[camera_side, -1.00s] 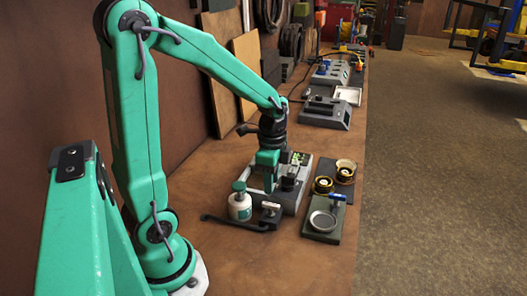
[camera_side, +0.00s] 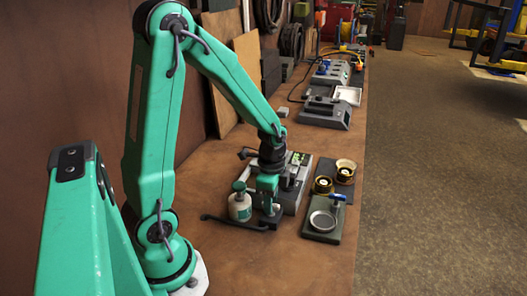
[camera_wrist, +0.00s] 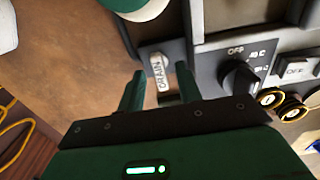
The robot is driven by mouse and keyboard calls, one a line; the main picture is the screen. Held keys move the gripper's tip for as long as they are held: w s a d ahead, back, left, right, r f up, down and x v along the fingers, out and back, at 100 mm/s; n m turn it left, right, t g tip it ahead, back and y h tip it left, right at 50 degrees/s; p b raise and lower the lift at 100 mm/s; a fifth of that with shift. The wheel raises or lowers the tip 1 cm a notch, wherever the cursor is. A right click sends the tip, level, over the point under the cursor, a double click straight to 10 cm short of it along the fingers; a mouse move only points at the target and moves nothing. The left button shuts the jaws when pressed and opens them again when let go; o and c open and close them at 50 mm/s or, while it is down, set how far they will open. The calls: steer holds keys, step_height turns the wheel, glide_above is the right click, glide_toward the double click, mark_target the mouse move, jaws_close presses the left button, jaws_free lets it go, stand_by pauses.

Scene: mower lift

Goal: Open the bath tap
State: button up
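The bath tap is a small pale metal lever marked DRAIN (camera_wrist: 157,72) on a dark block at the side of the grey bath unit (camera_side: 294,196). My gripper (camera_wrist: 161,76) is open, with one green finger on each side of the lever in the wrist view. A narrow gap shows between the lever and each finger, so I see no firm grip. In the side view my gripper (camera_side: 268,207) points down at the tap and mostly hides it. The bath's dial, marked OFF (camera_wrist: 239,77), is right of the tap in the wrist view.
A white bottle with a green top (camera_side: 240,204) stands close left of my gripper. A dark bar (camera_side: 232,222) lies in front on the bench. A green board with a round dish (camera_side: 323,221) and yellow-rimmed rings (camera_side: 346,168) are to the right.

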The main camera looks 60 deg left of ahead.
jaws_close()
steer(key=shift+n, duration=0.4)
steer(key=n, duration=0.8)
steer(key=shift+n, duration=0.4)
steer(key=n, duration=0.4)
steer(key=shift+n, duration=2.2)
